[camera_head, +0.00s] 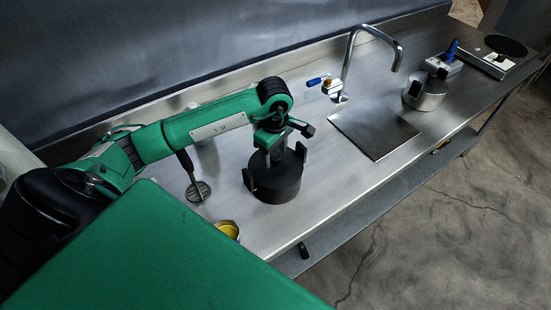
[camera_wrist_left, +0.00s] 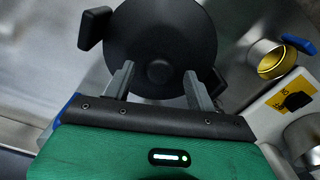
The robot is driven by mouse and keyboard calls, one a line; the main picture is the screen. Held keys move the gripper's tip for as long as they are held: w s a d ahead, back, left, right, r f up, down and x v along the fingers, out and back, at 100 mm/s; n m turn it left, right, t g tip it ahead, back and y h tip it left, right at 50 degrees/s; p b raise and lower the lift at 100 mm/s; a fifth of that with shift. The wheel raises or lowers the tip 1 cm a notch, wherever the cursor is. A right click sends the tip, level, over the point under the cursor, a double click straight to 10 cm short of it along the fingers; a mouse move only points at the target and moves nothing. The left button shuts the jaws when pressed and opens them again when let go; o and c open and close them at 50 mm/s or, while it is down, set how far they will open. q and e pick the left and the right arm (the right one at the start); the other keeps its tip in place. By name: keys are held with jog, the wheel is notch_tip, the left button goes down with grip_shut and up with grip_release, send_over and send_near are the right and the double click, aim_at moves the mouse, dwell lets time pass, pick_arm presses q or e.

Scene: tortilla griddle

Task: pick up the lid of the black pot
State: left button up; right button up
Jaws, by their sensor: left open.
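The black pot (camera_head: 277,188) stands on the steel counter, with side handles sticking up. Its round black lid (camera_wrist_left: 160,30) fills the top middle of the left wrist view, with a small round knob (camera_wrist_left: 159,72) at its centre. My left gripper (camera_head: 280,152) points down over the pot and hides part of the lid in the head view. In the left wrist view the left gripper (camera_wrist_left: 160,73) is open, with one finger on each side of the knob. I cannot tell whether the fingers touch the lid. My right gripper is not in view.
A dark flat-ended tool (camera_head: 199,191) stands left of the pot. A yellow-lined round container (camera_head: 228,229) is near the front edge. A faucet (camera_head: 350,60), a square plate (camera_head: 375,131) and a steel pot (camera_head: 425,94) are to the right. A wall runs behind the counter.

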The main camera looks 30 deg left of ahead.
pick_arm(q)
jog(key=shift+f, duration=0.25)
grip_shut()
jog(key=shift+r, duration=0.15)
